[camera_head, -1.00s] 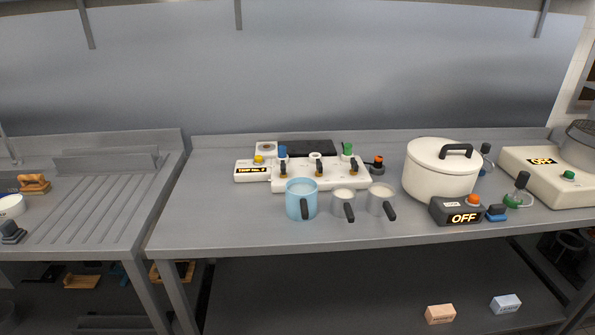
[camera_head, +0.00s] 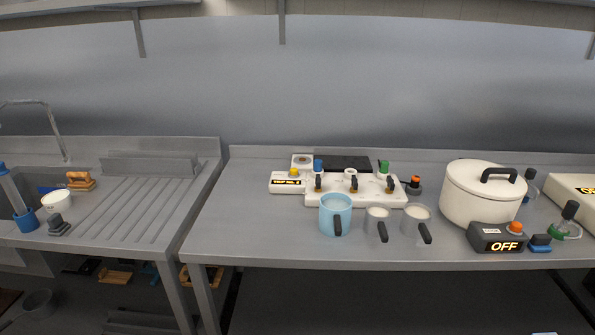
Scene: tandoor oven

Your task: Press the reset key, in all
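No label in view can be read as a reset key. A white unit with a lit display (camera_head: 288,183) carries a yellow button (camera_head: 292,171) and stands at the back of the counter. It joins a white dispenser block (camera_head: 352,199) with blue, white and green knobs and several dark taps. A dark box with a lit "OFF" display (camera_head: 497,241) and an orange button (camera_head: 515,227) sits at the front right. Another orange-topped dark knob (camera_head: 414,184) stands beside the dispenser block. Neither of my grippers is in view.
A ribbed drainboard (camera_head: 145,205) is at left. The counter's left front (camera_head: 255,240) is clear.

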